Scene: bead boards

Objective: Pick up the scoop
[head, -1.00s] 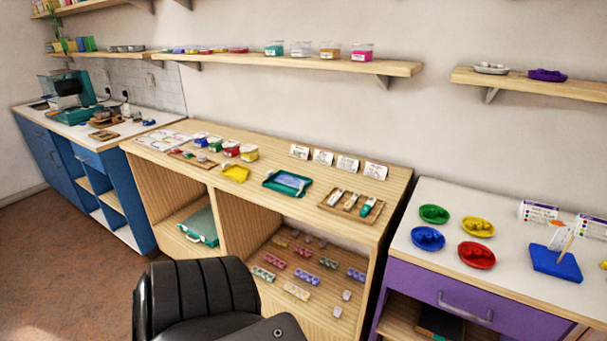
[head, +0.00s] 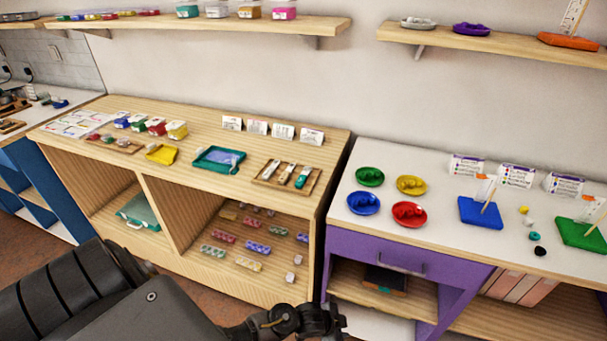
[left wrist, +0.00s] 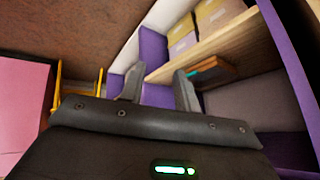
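No scoop can be told for certain at this size. A small flat yellow piece (head: 161,153), which may be the scoop, lies on the wooden worktop (head: 215,126) in the head view. A wooden tray (head: 262,180) to its right holds several small pale and green tools that I cannot name. My left gripper (left wrist: 158,88) is open in the left wrist view, with nothing between its fingers. It is apart from the worktop and points toward purple and wooden shelving. In the head view my left arm crosses the lower left. My right gripper is out of view.
A teal tray (head: 203,163) and coloured tubs (head: 157,127) share the worktop. Standing cards (head: 257,127) line its back. A purple-fronted table (head: 365,252) at right bears coloured dishes (head: 369,177) and a blue board (head: 480,214). A wall shelf (head: 200,28) hangs above.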

